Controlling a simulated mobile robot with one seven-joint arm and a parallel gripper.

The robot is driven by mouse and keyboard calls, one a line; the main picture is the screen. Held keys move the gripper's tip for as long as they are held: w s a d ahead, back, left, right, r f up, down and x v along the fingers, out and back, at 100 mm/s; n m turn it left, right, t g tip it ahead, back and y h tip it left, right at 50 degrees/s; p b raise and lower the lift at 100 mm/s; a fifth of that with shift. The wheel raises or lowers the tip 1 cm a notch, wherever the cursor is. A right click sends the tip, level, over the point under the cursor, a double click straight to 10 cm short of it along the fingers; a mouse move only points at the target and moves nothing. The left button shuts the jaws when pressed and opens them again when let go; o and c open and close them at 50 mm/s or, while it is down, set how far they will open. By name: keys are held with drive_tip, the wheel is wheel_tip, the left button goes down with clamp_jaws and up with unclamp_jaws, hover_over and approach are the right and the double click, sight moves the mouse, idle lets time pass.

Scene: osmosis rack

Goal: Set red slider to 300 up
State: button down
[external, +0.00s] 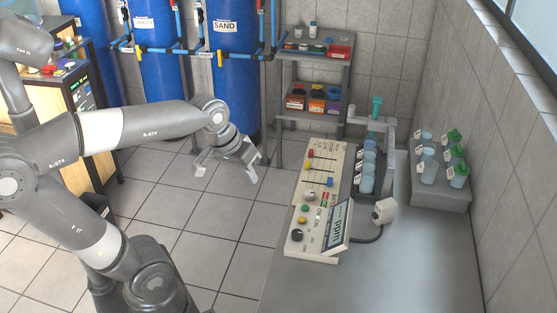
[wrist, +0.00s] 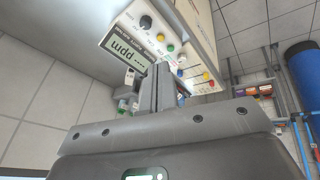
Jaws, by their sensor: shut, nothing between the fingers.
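The control panel (external: 322,170) lies on the bench in the external view. Its red slider knob (external: 311,153) is in the upper left part of the slider area, with a yellow knob just below it and a blue one lower right. In the wrist view the panel appears turned round, and a small red knob (wrist: 211,83) shows beside a yellow one. My gripper (wrist: 157,85) is shut and empty, its fingers hiding part of the panel. In the external view my gripper (external: 228,158) hangs left of the panel, apart from it. The scale marks are too small to read.
A display (external: 342,218), a black dial (external: 297,235) and coloured buttons occupy the panel's near end. The near bench is clear.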

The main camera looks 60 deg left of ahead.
sight(308, 155)
drive_tip(key=w+a+f+n+h, duration=0.3)
drive_tip(key=w+a+n, duration=1.05)
drive_tip(key=w, duration=0.65)
drive_tip(key=w+a+f+n+h, duration=0.1)
drive_tip(key=w+a+f+n, duration=0.1)
drive_tip(key=a, duration=0.5)
drive_tip(key=w+a+f+n+t, duration=0.1)
drive_tip(key=w+a+f+n, duration=0.2)
drive_tip(key=a+f, duration=0.4)
drive_tip(key=w+a+f+n+h, duration=0.1)
drive_tip(key=a+f+n, duration=0.3)
drive_tip(key=a, duration=0.4)
drive_tip(key=shift+w+a+f+t+h, duration=0.2)
drive_tip(key=shift+w+t+h, duration=0.15)
drive_tip(key=shift+w, duration=0.3)
drive_tip(key=x, duration=0.4)
drive_tip(key=r+x, duration=0.1)
drive_tip(key=x, duration=0.3)
drive_tip(key=w+d+x, duration=0.1)
drive_tip(key=x, duration=0.3)
drive_tip(key=shift+w+r, duration=0.1)
drive_tip(key=shift+r, duration=0.05)
drive_tip(key=shift+w+d, duration=0.35)
drive_tip(key=shift+d, duration=0.05)
